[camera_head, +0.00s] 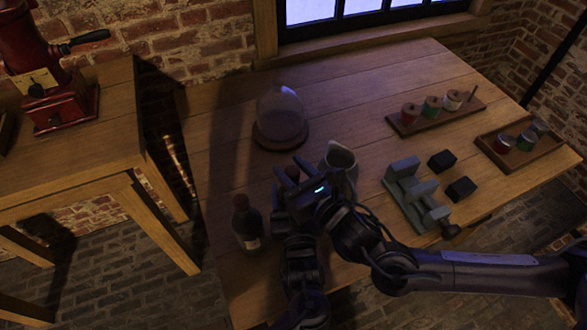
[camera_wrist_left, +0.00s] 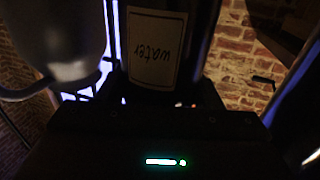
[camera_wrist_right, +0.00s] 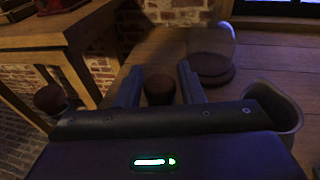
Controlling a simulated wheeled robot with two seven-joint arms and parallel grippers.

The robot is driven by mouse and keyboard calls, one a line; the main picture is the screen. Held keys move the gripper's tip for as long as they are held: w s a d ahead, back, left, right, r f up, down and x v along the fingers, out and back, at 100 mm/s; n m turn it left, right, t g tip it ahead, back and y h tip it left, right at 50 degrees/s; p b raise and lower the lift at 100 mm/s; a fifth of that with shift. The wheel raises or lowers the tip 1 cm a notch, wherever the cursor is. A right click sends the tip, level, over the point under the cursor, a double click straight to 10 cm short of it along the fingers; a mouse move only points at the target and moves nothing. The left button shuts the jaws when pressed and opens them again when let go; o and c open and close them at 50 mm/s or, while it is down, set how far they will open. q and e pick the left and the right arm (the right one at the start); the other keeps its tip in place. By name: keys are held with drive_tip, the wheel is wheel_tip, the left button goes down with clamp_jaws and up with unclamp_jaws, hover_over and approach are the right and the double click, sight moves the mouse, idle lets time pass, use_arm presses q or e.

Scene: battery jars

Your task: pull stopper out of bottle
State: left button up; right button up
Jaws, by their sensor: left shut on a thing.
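A dark bottle with a "water" label (camera_wrist_left: 157,55) stands in my left gripper (camera_wrist_left: 165,92), which is shut on it; the fingers are mostly in shadow. In the head view this bottle's body and my left gripper are largely hidden behind my right gripper (camera_head: 288,170). The bottle's brown stopper (camera_wrist_right: 160,88) shows in the right wrist view between the two fingers of my right gripper (camera_wrist_right: 160,84). A gap shows on each side of the stopper, so the right gripper is open around it. The stopper (camera_head: 292,173) also shows in the head view.
A second dark stoppered bottle (camera_head: 247,224) stands just left of the grippers. A grey jug (camera_head: 340,160) stands close behind my right gripper. A glass dome (camera_head: 280,112) is farther back. A grey clamp (camera_head: 412,190), black blocks and spool trays lie right.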

sight(293, 170)
clamp_jaws()
drive_tip(key=shift+r, duration=0.25)
drive_tip(key=shift+r, duration=0.9)
drive_tip(key=shift+r, duration=2)
use_arm(q)
drive_tip(key=o, duration=1.5)
drive_tip(key=shift+s, duration=0.1)
